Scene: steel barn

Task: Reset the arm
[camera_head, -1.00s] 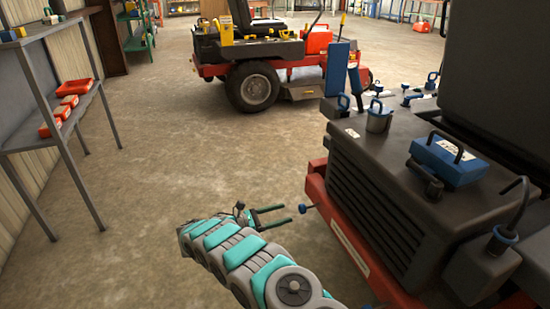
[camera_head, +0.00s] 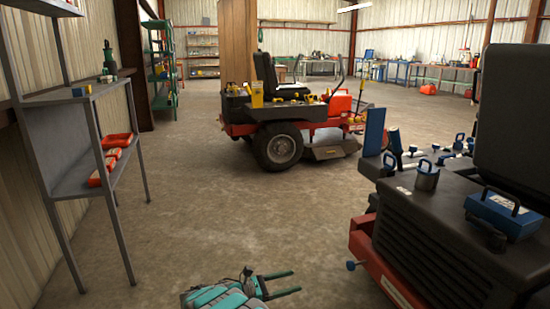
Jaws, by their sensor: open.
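My gripper (camera_head: 283,283) is at the bottom middle of the head view, at the end of my teal and grey arm. Its two teal fingers point right and stand apart. Nothing shows between them. Bare concrete floor shows around the fingers. The gripper is left of the red and black machine in the right foreground and touches nothing that I can see. Most of my arm is cut off by the lower picture edge.
A red and black mower (camera_head: 430,235) stands close on the right, with a blue box (camera_head: 503,213) on it. Another red mower (camera_head: 285,125) stands farther back. The floor between is clear.

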